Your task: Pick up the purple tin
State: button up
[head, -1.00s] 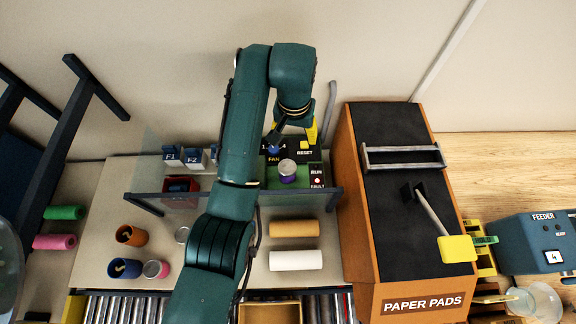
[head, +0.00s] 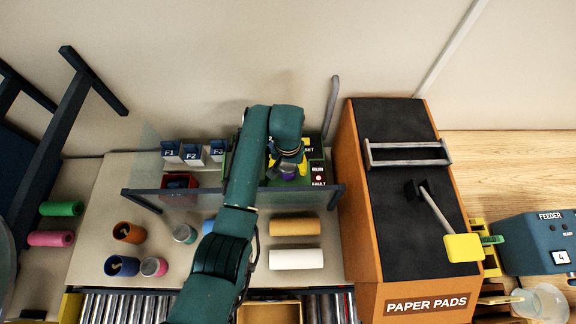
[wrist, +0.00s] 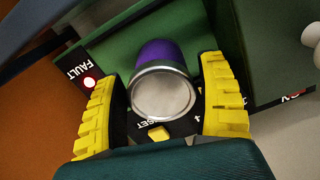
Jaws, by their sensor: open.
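The purple tin (wrist: 161,86) has a silver lid and stands on a green surface by the control panel. In the wrist view it sits between the two yellow fingers of my gripper (wrist: 166,108), which are open with a gap on each side. In the head view my gripper (head: 288,170) is down over the tin, and only a bit of the purple tin (head: 290,175) shows beneath it.
A clear guard with a dark rail (head: 300,190) runs in front of the panel. The orange paper pads cabinet (head: 352,220) stands to the right.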

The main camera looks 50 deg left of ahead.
jog(key=shift+f, duration=0.4)
jog(key=c, duration=1.1)
jog(key=shift+o, duration=0.2)
jog(key=shift+r, duration=0.15)
notch_tip(320, 180, up, 10)
jog(key=shift+f+b, duration=0.1)
jog(key=shift+b, duration=0.5)
notch_tip(320, 180, up, 5)
jog(key=p, duration=0.5)
jog(key=shift+p, duration=0.3)
